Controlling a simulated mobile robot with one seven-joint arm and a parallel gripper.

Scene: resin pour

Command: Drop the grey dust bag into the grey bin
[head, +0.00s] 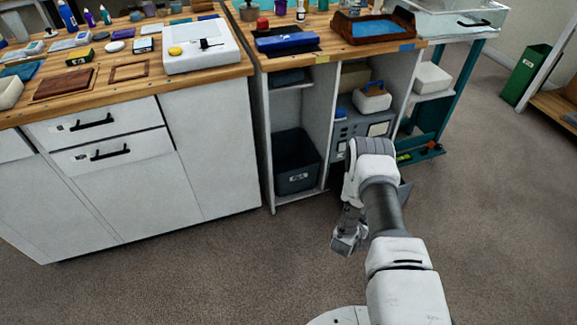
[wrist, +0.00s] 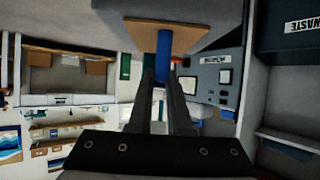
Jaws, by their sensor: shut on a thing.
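My gripper (wrist: 164,82) is shut on a narrow blue piece (wrist: 163,55) with a flat tan, wood-like plate (wrist: 170,35) at its far end. I cannot make out a grey dust bag in either view. In the head view my gripper (head: 345,240) hangs low in front of the shelf unit, and what it holds is not clear there. The dark grey bin (head: 297,165) stands upright on the low left shelf, to the left of and behind my gripper. Its labelled side shows at the upper right of the wrist view (wrist: 300,42), marked WASTE.
White drawer cabinets (head: 105,190) stand at the left under a wooden worktop (head: 130,75) with several items. A grey panelled box (head: 348,130) and a white caddy (head: 372,102) are right of the bin. A green bin (head: 525,75) stands far right. The carpet (head: 180,285) in front is clear.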

